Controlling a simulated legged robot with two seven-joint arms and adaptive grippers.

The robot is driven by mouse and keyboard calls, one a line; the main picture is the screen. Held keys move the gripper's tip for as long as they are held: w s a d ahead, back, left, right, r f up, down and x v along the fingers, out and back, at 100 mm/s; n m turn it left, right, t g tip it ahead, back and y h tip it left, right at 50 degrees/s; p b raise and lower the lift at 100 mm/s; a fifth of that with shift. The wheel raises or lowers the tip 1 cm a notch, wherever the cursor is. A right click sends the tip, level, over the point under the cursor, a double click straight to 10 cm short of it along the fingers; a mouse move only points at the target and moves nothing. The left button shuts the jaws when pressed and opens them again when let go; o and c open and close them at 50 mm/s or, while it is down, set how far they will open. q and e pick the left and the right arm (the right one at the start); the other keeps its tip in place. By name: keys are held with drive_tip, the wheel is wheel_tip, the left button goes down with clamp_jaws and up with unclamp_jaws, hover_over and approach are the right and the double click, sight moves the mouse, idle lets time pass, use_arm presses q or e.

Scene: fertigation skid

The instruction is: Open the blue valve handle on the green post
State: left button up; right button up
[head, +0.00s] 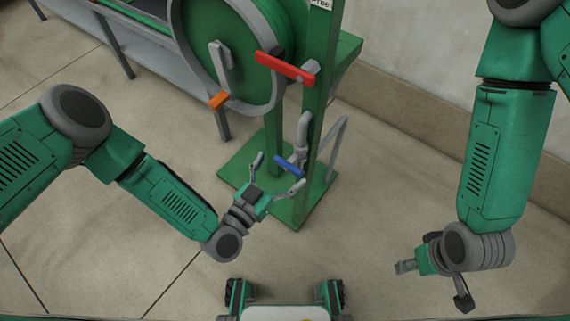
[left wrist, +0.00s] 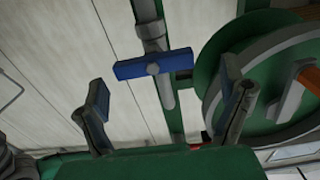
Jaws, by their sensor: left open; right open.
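The blue valve handle (head: 288,165) sits on a grey pipe (head: 301,135) on the green post (head: 317,110). In the left wrist view the blue handle (left wrist: 153,65) lies crosswise to the pipe (left wrist: 152,25), with a grey hub at its middle. My left gripper (head: 278,172) is open, its two fingers spread on either side of the handle in the head view. In the left wrist view its fingertips (left wrist: 165,92) stand apart, with the handle beyond and between them; no contact shows. My right gripper (head: 432,283) is open and empty at the lower right, away from the post.
A red lever (head: 285,67) is on the post above the blue handle. A large green reel (head: 230,45) with an orange grip (head: 218,100) stands left of it. A bent grey pipe (head: 335,140) rises behind the post. Floor right of the post is clear.

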sight(288, 168)
use_arm(q)
drive_tip(key=shift+w+d, duration=0.45)
drive_tip(key=shift+d, duration=0.25)
drive_tip(key=shift+w+d, duration=0.4)
drive_tip(key=shift+d, duration=0.25)
drive_tip(key=shift+a, duration=0.65)
drive_tip(key=c, duration=1.2)
drive_tip(key=shift+o, duration=0.4)
drive_tip(key=shift+d+r, duration=0.1)
drive_tip(key=shift+d, duration=0.15)
use_arm(e)
drive_tip(key=shift+s+d+f, duration=0.1)
drive_tip(key=shift+d+f, duration=0.25)
